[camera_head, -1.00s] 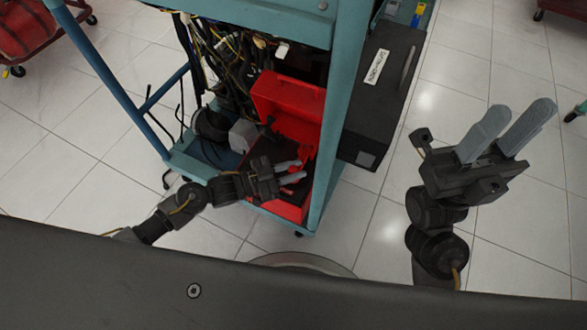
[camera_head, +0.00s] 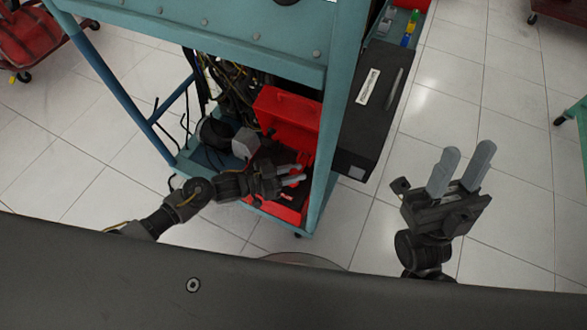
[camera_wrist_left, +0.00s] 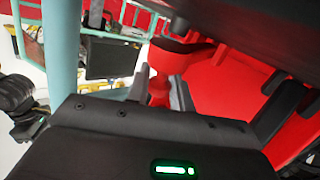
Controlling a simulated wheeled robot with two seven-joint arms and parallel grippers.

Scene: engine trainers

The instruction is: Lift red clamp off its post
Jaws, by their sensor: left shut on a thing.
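My left gripper (camera_head: 299,174) reaches into the lower shelf of the teal cart. It is shut on the red clamp (camera_head: 306,158), of which only a small part shows in the head view. In the left wrist view the clamp (camera_wrist_left: 159,90) is a red piece between the fingers, partly hidden by my gripper body. The post under the clamp is hidden, so I cannot tell whether the clamp still sits on it. My right gripper (camera_head: 464,150) is open and empty, over the floor right of the cart.
A red case with an upright lid (camera_head: 288,108) stands just behind my left gripper. The teal cart post (camera_head: 333,130) is close on its right. A black box (camera_head: 370,120) stands at the cart's right side. Tangled wires (camera_head: 225,80) hang at the left.

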